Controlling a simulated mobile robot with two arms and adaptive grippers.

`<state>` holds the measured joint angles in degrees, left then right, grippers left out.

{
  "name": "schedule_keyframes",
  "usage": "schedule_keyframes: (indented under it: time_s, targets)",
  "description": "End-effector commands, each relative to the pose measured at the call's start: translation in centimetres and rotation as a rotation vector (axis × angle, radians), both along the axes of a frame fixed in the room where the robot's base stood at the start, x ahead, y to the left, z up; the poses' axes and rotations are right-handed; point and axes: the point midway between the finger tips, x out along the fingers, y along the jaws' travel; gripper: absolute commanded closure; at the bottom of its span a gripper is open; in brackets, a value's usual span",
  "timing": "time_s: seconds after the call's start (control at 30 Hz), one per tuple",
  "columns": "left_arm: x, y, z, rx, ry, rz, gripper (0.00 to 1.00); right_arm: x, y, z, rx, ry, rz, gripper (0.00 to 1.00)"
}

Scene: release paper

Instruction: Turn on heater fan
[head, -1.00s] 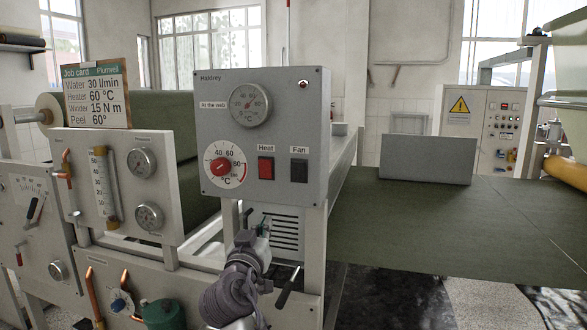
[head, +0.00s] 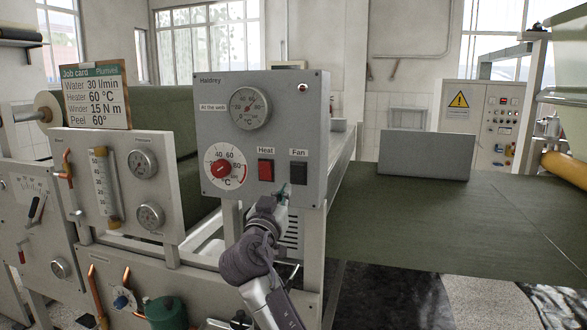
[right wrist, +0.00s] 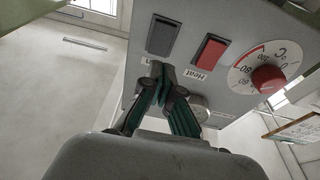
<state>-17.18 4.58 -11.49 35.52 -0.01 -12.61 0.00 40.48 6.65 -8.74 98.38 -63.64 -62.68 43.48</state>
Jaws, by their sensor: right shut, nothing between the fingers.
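The grey heater panel (head: 215,130) carries a black Fan switch (head: 299,173) under its label, right of the red Heat switch (head: 265,170). A red-knobbed temperature dial (head: 222,168) is further left. My right gripper (head: 284,189) is shut and empty, its tips pointing at the panel, below and left of the Fan switch in the head view. The right wrist view shows the panel upside down. There the shut fingers (right wrist: 158,72) are in front of the Fan label area, beside the dark Fan switch (right wrist: 162,36). Contact cannot be told. My left gripper is not in view.
A job card (head: 95,97) stands on the gauge panel (head: 75,165) at left. A small round lamp (head: 302,88) is at the heater panel's top right. A dark green web (head: 430,225) with a grey box-like plate (head: 425,155) lies to the right.

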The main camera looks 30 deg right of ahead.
Motion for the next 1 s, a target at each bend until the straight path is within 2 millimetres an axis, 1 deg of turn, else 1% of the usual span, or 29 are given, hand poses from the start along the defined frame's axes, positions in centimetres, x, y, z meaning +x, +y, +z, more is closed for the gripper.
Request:
schedule_keyframes:
  time_s: [0.03, 0.2, 0.3, 0.4, 0.6, 0.87, 1.0]
  targets:
    - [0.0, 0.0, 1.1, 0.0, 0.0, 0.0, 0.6, 0.8, -1.0, 0.9, -0.006, 0.004, -0.004, 1.0]
    - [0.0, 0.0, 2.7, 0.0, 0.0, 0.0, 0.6, 2.9, -3.6, 1.6, -0.002, 0.003, -0.003, 1.0]
    - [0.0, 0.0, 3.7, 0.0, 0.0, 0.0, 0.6, 4.0, -4.7, 1.9, -0.002, 0.003, -0.002, 1.0]
    - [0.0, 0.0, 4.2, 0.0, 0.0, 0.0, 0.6, 4.7, -5.4, 2.0, -0.002, 0.002, -0.001, 1.0]
    - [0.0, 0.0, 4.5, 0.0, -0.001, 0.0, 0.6, 5.3, -6.1, 1.9, -0.001, 0.001, 0.001, 1.0]
    - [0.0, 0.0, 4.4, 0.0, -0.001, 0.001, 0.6, 5.3, -6.1, 1.8, 0.0, 0.0, 0.001, 1.0]
    - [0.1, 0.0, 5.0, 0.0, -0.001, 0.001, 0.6, 5.5, -6.4, 2.5, 0.038, 0.025, 0.0, 1.0]
